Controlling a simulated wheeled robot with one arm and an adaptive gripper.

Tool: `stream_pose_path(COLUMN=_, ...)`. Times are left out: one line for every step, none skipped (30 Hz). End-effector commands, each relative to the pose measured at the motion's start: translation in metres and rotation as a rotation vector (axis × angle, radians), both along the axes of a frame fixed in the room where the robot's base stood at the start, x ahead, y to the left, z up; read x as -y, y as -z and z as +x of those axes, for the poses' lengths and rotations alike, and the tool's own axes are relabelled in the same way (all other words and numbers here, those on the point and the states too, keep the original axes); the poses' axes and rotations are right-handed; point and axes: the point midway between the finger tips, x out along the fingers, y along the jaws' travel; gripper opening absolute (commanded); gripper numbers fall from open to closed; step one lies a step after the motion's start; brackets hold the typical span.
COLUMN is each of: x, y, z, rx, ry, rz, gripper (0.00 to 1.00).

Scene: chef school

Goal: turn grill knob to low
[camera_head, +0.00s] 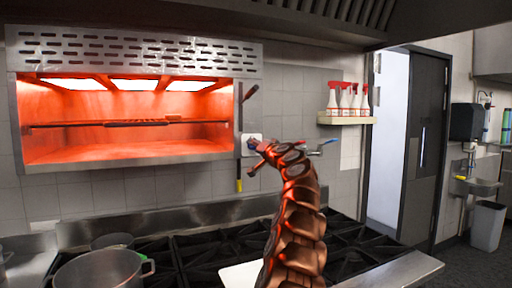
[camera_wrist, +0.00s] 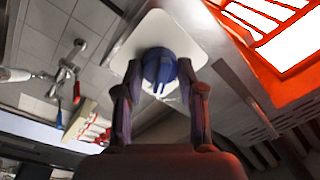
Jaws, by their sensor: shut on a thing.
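The grill (camera_head: 125,140) hangs on the wall at the left in the head view, glowing red-orange inside; its glowing bars (camera_wrist: 270,25) show at the upper right of the wrist view. The knob's setting marks are not readable.
A stove (camera_head: 210,255) with black grates lies below, with a metal pot (camera_head: 100,270) at its left. A shelf (camera_head: 347,120) with several red-topped spray bottles is on the wall to the right. A tap with a blue handle (camera_head: 330,142) juts out near my arm.

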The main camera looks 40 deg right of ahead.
Motion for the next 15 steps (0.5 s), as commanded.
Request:
stream_pose_path(x=0.0012, y=-0.0008, z=-0.001, rx=0.002, ry=0.003, rz=0.001, gripper=0.04)
stream_pose_path(x=0.0012, y=-0.0008, z=-0.001, rx=0.003, ry=0.003, rz=0.002, gripper=0.04)
stream_pose_path(x=0.0013, y=-0.0008, z=-0.0012, rx=0.003, ry=0.003, rz=0.002, gripper=0.04)
stream_pose_path(x=0.0013, y=-0.0007, z=-0.0011, rx=0.003, ry=0.003, rz=0.002, gripper=0.04)
stream_pose_path(x=0.0013, y=-0.0008, z=-0.0012, rx=0.002, ry=0.003, rz=0.001, gripper=0.04)
stream_pose_path(x=0.0013, y=-0.0008, z=-0.0012, rx=0.002, ry=0.003, rz=0.001, gripper=0.04)
stream_pose_path(x=0.0013, y=-0.0008, z=-0.0012, rx=0.002, ry=0.003, rz=0.001, gripper=0.04)
stream_pose_path(x=0.0014, y=-0.0008, z=-0.0012, rx=0.002, ry=0.003, rz=0.001, gripper=0.04)
stream_pose_path(x=0.0013, y=-0.0008, z=-0.0012, rx=0.002, ry=0.003, rz=0.001, gripper=0.04)
stream_pose_path(x=0.0014, y=-0.0008, z=-0.0012, rx=0.002, ry=0.003, rz=0.001, gripper=0.04)
stream_pose_path(x=0.0014, y=-0.0009, z=-0.0012, rx=0.002, ry=0.003, rz=0.001, gripper=0.42)
stream_pose_path(x=0.0014, y=-0.0007, z=-0.0011, rx=0.002, ry=0.003, rz=0.001, gripper=0.46)
stream_pose_path(x=0.0013, y=-0.0007, z=-0.0011, rx=0.001, ry=0.003, rz=0.0, gripper=0.49)
stream_pose_path(x=0.0011, y=-0.0006, z=-0.0009, rx=0.001, ry=0.003, rz=0.0, gripper=0.52)
stream_pose_path(x=0.0008, y=-0.0005, z=-0.0007, rx=0.001, ry=0.002, rz=0.0, gripper=0.56)
